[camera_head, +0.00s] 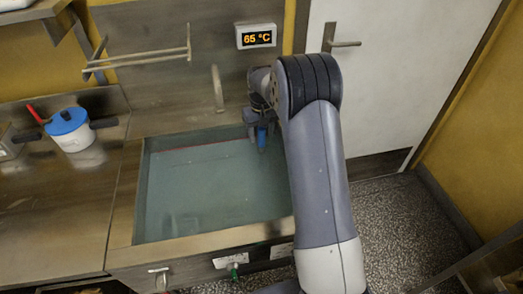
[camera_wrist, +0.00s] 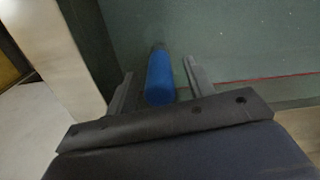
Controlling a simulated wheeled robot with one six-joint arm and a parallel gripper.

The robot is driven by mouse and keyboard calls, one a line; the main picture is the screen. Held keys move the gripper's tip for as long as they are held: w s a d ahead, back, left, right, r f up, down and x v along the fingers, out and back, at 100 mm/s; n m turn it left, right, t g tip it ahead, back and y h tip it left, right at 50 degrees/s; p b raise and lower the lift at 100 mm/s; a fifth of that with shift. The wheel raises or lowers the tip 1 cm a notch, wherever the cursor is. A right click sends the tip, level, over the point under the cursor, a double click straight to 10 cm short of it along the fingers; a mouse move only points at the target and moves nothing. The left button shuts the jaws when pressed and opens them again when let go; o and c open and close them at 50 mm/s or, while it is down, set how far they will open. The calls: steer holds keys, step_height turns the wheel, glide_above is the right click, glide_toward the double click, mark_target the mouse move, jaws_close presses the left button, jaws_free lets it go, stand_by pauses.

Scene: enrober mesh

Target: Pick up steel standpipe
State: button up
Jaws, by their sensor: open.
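A blue cylinder (camera_wrist: 160,80) with a dark far end stands between my fingers in the wrist view; I take it for the grip of the steel standpipe. It also shows in the head view (camera_head: 262,138), at the back right of the water-filled basin. Little or no bare steel is clear to see. My gripper (camera_wrist: 158,68) is open, with one finger on each side of the blue part and gaps showing on both sides. In the head view my gripper (camera_head: 257,117) is just above it, partly hidden by my arm.
The basin (camera_head: 123,215) has a raised rim and a curved spout (camera_head: 217,88) behind it. A wall rack (camera_head: 140,60) and a display reading 65 °C (camera_head: 256,37) are above. A blue-lidded pot (camera_head: 70,130) stands left. A white door (camera_head: 400,75) is at right.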

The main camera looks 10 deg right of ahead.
steer(key=shift+f, duration=0.85)
jaws_close()
